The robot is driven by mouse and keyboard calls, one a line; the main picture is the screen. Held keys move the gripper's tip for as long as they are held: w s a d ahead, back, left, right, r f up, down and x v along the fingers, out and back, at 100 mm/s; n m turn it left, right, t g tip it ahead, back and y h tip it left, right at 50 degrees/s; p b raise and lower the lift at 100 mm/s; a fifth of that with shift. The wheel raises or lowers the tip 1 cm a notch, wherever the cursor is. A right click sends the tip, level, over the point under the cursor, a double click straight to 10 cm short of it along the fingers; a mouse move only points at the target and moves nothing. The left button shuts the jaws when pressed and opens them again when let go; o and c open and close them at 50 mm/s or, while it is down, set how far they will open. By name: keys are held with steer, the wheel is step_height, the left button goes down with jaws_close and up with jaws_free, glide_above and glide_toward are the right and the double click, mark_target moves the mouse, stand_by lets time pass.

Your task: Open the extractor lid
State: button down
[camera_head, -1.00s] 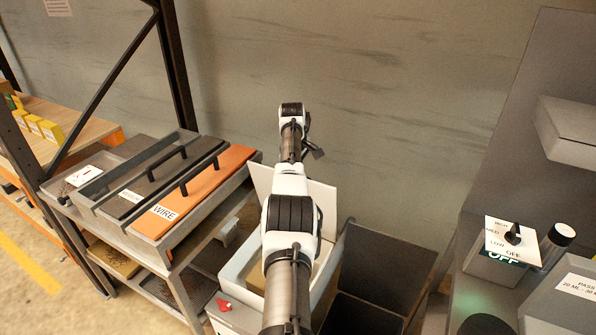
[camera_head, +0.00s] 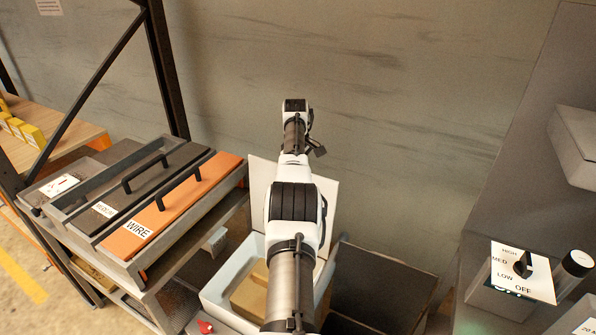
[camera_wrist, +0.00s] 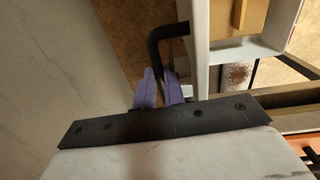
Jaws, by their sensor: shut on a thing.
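The extractor lid is a white panel (camera_head: 262,188) standing roughly upright at the back of a white open-topped box (camera_head: 216,290). A tan block (camera_head: 252,290) shows inside the box. My arm covers the middle of the lid and part of the box. In the wrist view, a black bent handle (camera_wrist: 166,36) joins the edge of the white lid (camera_wrist: 199,45). My gripper (camera_wrist: 160,88), with purple fingers, is shut on this handle. In the head view the fingers are hidden behind my arm.
A bench at left holds a tray with a black lid (camera_head: 128,185) and an orange WIRE lid (camera_head: 185,205), both handled. A dark bin (camera_head: 385,285) stands right of the box. A dial panel (camera_head: 523,270) is farther right. The grey wall is close behind.

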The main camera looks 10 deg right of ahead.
steer(key=shift+d+f, duration=0.35)
steer(key=shift+d, duration=0.05)
steer(key=c, duration=1.7)
jaws_free()
steer(key=shift+w+d+f, duration=0.1)
steer(key=shift+c, duration=0.2)
steer(key=shift+o, duration=1.2)
steer(key=shift+w+d+f, duration=0.15)
steer(key=shift+w, duration=0.05)
step_height(320, 180, up, 14)
steer(key=p, duration=0.2)
steer(key=shift+s+a, duration=0.4)
steer(key=shift+a, duration=0.05)
